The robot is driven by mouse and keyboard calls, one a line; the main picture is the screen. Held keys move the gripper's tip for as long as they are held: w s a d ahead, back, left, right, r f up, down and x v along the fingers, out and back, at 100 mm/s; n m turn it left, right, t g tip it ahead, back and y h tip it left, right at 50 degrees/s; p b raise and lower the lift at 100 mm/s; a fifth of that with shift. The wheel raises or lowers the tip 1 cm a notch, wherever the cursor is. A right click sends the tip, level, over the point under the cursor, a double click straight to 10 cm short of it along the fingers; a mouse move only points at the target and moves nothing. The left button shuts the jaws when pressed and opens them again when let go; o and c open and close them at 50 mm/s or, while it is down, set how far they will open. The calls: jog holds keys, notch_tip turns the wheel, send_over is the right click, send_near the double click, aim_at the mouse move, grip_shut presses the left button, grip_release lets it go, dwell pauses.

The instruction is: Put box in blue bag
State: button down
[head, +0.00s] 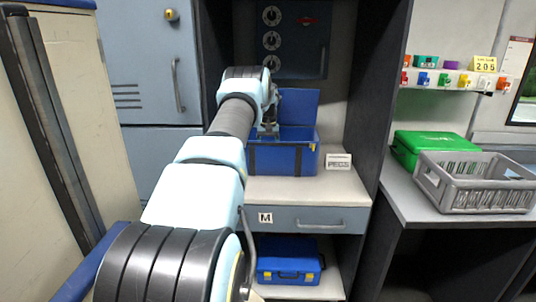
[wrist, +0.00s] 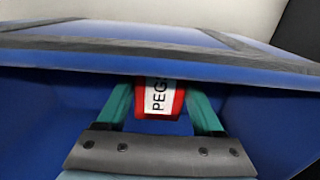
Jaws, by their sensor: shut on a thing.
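The blue bag (head: 297,158) stands on the white counter in the head view, with its lid (head: 298,105) raised at the back. My gripper (head: 268,130) points down into the bag's opening. In the wrist view my gripper (wrist: 163,100) is shut on a red box (wrist: 178,104) with a white label reading PEGS. Blue bag surfaces (wrist: 60,95) surround the box there, and a blue edge with dark straps crosses above it. The box's far end is hidden, and I cannot tell whether it touches the bag's bottom. The box is not visible in the head view.
A small white sign (head: 339,161) stands right of the bag. A drawer (head: 300,219) marked M is below, with a blue case (head: 288,262) on the shelf underneath. A grey crate (head: 480,190) and green case (head: 425,146) stand on the right counter. Dark side panels flank the recess.

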jog(key=shift+f, duration=0.45)
jog(key=shift+c, duration=0.2)
grip_release()
jog(key=shift+r, duration=0.15)
jog(key=shift+r, duration=0.4)
notch_tip(320, 180, up, 11)
jog(key=b, duration=0.3)
jog(key=s+a+f, duration=0.1)
jog(key=s, duration=2)
jog(key=s+a+f+m+t, duration=0.1)
jog(key=s+f, duration=0.1)
jog(key=s, duration=2)
jog(key=shift+s+t, duration=0.3)
